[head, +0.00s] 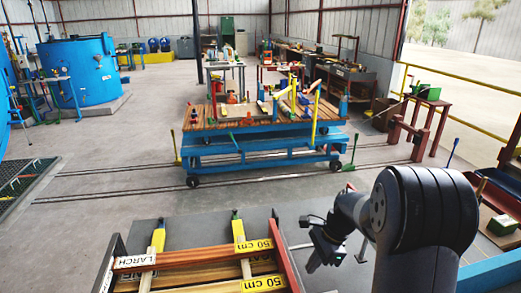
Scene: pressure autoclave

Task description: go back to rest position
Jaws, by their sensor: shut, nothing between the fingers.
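My gripper (322,252) is at the end of my dark grey arm, at the lower right of the head view. It is shut and holds nothing. It hangs low, just right of a wooden rack (290,262) with reddish side rails, and a small gap seems to lie between them. The fingertips are small and dark, and partly hard to make out. My arm is bent, with its large rounded joint in the lower right corner of the picture.
The rack holds boards labelled LARCH and 50 cm (262,246). A blue wheeled cart (262,146) with timber and tools stands on rails ahead. A blue tank (80,72) is at the left. A yellow railing (462,82) runs at the right. Floor between is clear.

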